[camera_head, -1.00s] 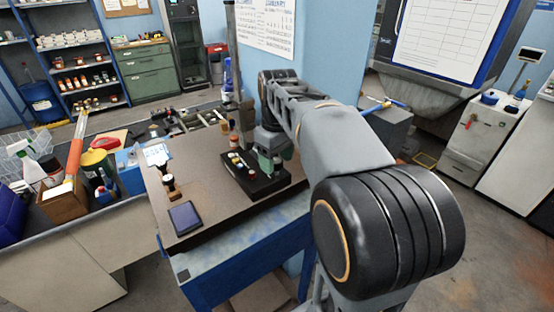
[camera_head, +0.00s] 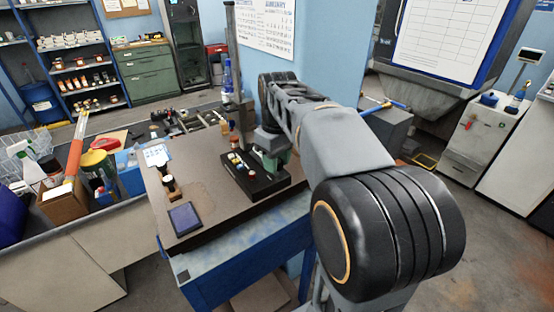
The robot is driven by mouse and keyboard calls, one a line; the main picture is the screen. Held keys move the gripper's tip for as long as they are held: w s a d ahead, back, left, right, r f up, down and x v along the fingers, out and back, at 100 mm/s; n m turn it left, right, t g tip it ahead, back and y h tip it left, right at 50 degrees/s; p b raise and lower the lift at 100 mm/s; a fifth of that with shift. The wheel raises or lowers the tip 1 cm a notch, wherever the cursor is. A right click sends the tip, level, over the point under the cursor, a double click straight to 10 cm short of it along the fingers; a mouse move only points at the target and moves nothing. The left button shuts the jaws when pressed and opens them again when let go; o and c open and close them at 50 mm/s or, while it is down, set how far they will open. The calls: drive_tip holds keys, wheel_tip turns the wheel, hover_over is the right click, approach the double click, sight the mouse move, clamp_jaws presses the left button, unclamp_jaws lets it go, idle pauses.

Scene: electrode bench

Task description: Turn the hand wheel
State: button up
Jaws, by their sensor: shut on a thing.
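My arm reaches over the brown bench top (camera_head: 205,190), and my gripper (camera_head: 267,148) is at its far right part, pointing down. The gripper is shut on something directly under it. I see no clear outline of a hand wheel; the gripper and wrist cover that spot. A greenish block (camera_head: 277,162) shows just below the gripper, at the right end of a low black base (camera_head: 262,187). Several small coloured knobs or caps, white, yellow and red, stand on the base to the left of the gripper. The fingertips are too small and hidden to make out.
An upright grey post (camera_head: 233,60) and a blue bottle (camera_head: 227,78) stand behind. A wooden box (camera_head: 66,205) and a blue box (camera_head: 130,180) are further left.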

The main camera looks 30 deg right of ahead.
drive_tip(key=m+p, duration=0.1)
drive_tip(key=m, duration=0.5)
drive_tip(key=shift+a, duration=0.1)
drive_tip(key=m+p, duration=0.1)
drive_tip(key=m, duration=0.5)
drive_tip(key=shift+m, duration=0.4)
idle(0.3)
drive_tip(key=o, duration=0.9)
drive_tip(key=shift+r, duration=0.1)
wheel_tip(320, 180, up, 14)
drive_tip(key=shift+f+p, duration=0.2)
drive_tip(key=shift+p, duration=0.5)
